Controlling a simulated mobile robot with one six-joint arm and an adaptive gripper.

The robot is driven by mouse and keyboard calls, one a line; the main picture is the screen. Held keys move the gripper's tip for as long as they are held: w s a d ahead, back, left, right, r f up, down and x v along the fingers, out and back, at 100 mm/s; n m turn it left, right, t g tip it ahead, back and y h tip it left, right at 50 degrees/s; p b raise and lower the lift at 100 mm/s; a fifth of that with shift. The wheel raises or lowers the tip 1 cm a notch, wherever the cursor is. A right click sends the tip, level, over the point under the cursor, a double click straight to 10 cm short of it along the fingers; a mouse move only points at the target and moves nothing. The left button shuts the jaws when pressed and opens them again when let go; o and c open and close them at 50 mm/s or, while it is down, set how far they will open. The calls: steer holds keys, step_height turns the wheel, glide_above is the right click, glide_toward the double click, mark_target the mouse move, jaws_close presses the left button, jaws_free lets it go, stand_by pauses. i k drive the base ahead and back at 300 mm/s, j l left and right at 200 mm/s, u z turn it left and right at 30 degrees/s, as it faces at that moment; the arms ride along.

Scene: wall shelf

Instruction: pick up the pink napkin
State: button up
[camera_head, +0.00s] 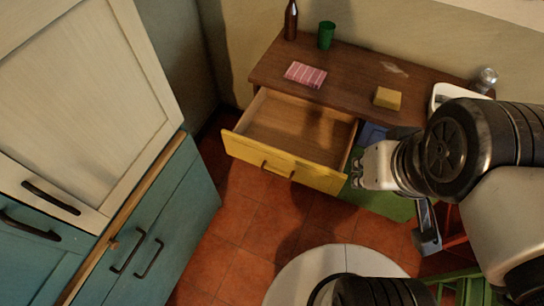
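The pink napkin (306,75) has pale stripes and lies flat on the brown wooden top of the cabinet (345,78), near its front edge. It sits above the open yellow drawer. My gripper (357,172) is at the right of the drawer, lower than the cabinet top and well apart from the napkin. My arm comes in from the right. The fingers are small and partly dark in this view, so their opening is unclear.
The yellow drawer (285,165) is pulled out and looks empty. A brown bottle (291,20), green cup (326,35), yellow block (387,98), glass (484,79) and white tray (450,92) stand on the top. Teal cabinets (150,235) fill the left.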

mark_target(309, 76)
steer(key=i+j+z, duration=0.65)
steer(key=i+j, duration=0.2)
steer(key=j, duration=0.2)
